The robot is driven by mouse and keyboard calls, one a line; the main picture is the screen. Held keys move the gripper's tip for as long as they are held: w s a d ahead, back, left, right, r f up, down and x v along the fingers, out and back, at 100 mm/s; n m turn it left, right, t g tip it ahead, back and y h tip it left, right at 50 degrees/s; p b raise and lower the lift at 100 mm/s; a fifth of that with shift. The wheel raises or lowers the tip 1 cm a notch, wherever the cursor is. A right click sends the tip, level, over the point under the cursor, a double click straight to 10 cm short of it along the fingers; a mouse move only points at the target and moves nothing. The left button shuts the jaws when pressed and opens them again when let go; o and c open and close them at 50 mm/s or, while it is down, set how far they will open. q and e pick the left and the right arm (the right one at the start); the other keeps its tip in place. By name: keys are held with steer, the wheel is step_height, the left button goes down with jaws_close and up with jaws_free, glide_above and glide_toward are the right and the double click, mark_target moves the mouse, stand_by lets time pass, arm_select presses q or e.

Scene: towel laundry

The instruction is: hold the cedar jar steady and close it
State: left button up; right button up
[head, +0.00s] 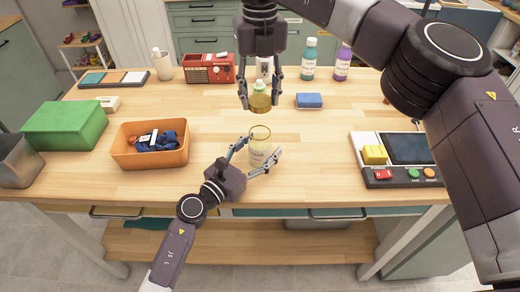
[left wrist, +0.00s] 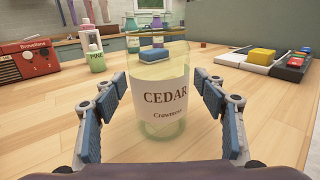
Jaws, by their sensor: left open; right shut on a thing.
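The cedar jar (head: 259,152) is a clear, pale-green glass jar with a white label. It stands upright and open-topped near the table's front edge. In the left wrist view the jar (left wrist: 157,105) stands between the fingers, its label reading CEDAR. My left gripper (head: 262,147) is open around the jar, with gaps visible on both sides. My right gripper (head: 260,105) points down and is shut on a golden lid (head: 260,102). In the head view the lid appears just beyond the jar's mouth; its exact height is hard to tell.
An orange bin (head: 150,158) with blue items stands left of the jar. A green box (head: 65,126) is farther left. A blue sponge (head: 309,101), a red radio (head: 208,69) and bottles (head: 309,60) stand behind. A device with a screen (head: 408,150) is at right. Table around the jar is clear.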

steer(key=shift+s, duration=0.1)
arm_select(q)
jaws_close()
arm_select(e)
glide_above(260, 122)
steer(key=s, duration=0.2)
steer(key=shift+s+f, duration=0.2)
steer(key=shift+f, duration=2.25)
steer(key=shift+f, duration=0.85)
steer(key=shift+f, duration=0.6)
